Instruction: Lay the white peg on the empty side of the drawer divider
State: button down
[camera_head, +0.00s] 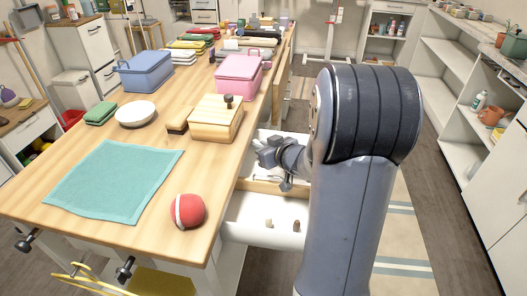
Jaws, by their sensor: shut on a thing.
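The open drawer (238,232) sticks out from the right side of the wooden table. A wooden divider (262,187) splits it into a near and a far compartment. In the near compartment lie a small tan peg (268,223) and a small dark brown peg (297,226). My gripper (286,183) is low over the drawer, by the divider and the far compartment. It is shut on the white peg, which is too small and covered to make out clearly. My arm hides the right part of the drawer.
On the tabletop are a red ball (188,211), a teal cloth (112,182), a wooden box (216,120), a white bowl (135,113), a pink basket (238,77) and a blue basket (145,72). The table edge (238,170) runs close left of my gripper.

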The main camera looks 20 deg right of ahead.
jog(key=shift+s+f, duration=0.15)
jog(key=shift+f, duration=0.35)
jog(key=shift+f+b, duration=0.3)
jog(key=shift+f, duration=0.25)
jog(key=c, duration=1.5)
grip_release()
jog(key=shift+r, duration=0.15)
